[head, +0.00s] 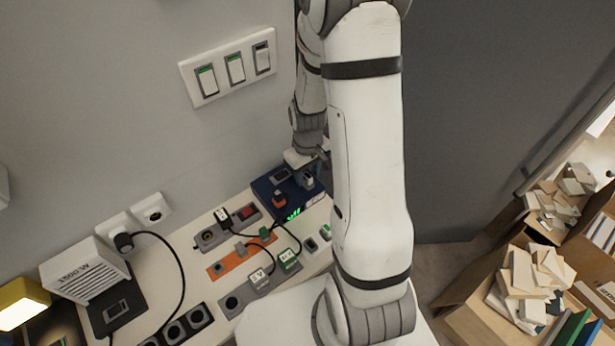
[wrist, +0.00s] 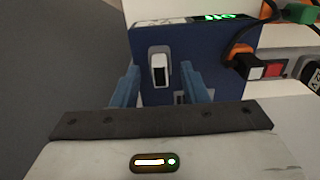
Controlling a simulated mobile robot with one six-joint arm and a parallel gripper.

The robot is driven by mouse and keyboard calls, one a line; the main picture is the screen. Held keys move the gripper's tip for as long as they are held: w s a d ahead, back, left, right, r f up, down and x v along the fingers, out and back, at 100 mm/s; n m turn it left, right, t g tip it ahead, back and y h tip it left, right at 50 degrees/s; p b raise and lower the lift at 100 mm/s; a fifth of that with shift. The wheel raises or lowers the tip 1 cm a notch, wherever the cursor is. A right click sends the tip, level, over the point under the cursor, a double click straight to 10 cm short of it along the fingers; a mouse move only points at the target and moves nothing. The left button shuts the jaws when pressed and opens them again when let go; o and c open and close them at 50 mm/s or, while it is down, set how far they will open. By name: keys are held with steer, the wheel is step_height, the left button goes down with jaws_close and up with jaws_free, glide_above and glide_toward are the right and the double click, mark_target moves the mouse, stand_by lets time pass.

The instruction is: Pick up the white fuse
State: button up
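A blue box (head: 264,188) stands at the back of the white table, and it also shows in the wrist view (wrist: 210,60). A small white piece with a dark end, which looks like the white fuse (wrist: 160,72), sits in a light grey frame on the blue box's face. In the head view a small pale piece (head: 308,181) shows on the box by my gripper. My gripper (wrist: 160,68) is open. Its two blue fingers stand left and right of the white piece, with gaps on both sides. In the head view my gripper (head: 306,160) is over the box, partly hidden by my arm.
An orange plug (head: 279,199) is on the box. An orange strip (head: 241,255), a red switch (head: 246,212), cables and several plugs crowd the table to the left. A wall switch panel (head: 230,67) hangs above. Cartons (head: 520,285) stand at the right.

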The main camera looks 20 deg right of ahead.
steer(key=shift+c, duration=0.2)
jaws_close()
stand_by(0.4)
